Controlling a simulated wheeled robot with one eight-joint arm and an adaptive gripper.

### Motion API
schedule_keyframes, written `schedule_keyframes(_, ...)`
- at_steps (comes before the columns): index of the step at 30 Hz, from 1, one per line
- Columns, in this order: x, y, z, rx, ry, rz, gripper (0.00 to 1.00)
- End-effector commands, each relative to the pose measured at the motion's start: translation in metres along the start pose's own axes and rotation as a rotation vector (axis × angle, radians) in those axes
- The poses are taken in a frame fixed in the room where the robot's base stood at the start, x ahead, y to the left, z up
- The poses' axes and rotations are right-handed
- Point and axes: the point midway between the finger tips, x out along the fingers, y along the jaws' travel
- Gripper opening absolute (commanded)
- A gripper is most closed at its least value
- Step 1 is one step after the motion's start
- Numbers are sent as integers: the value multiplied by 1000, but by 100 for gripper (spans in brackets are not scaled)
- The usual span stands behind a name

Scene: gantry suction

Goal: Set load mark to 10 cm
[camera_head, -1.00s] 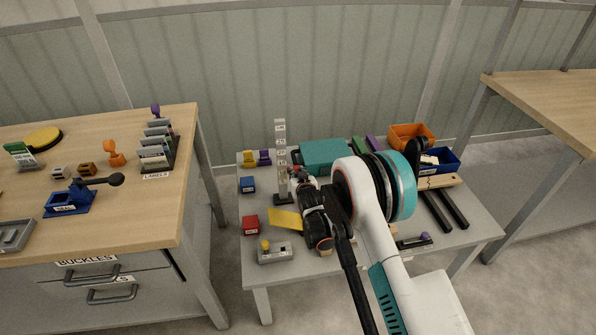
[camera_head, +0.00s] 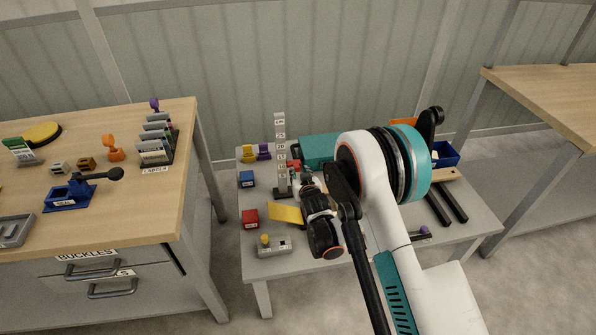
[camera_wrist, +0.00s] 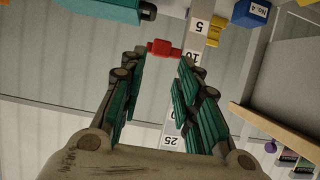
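The load mark is a red slider; it shows in the wrist view (camera_wrist: 162,48) beside the upright white scale post (camera_wrist: 199,40). It sits close to the 10 label, slightly toward the 5 label; the exact reading is unclear. In the head view the post (camera_head: 280,145) stands on the small grey table, and the red mark (camera_head: 294,165) is on its right, partly hidden by my arm. My gripper (camera_wrist: 162,57) is open, with its green-padded fingers spread. The red mark shows between and just beyond the fingertips, without clear contact.
A teal case (camera_head: 318,150) stands behind my gripper. A blue block (camera_head: 246,179), a red block (camera_head: 250,217), a yellow plate (camera_head: 286,213) and a grey box (camera_head: 273,246) with a yellow knob lie near the post. The workbench (camera_head: 110,215) is at left.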

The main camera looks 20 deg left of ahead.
Motion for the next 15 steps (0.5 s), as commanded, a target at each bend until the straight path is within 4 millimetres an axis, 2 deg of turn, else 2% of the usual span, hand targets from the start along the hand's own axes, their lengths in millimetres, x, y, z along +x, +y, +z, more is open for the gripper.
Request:
schedule_keyframes(3,-24,0,0,0,0,0,30)
schedule_keyframes(7,-42,0,0,1,0,0,30)
schedule_keyframes(15,-55,0,0,1,0,0,30)
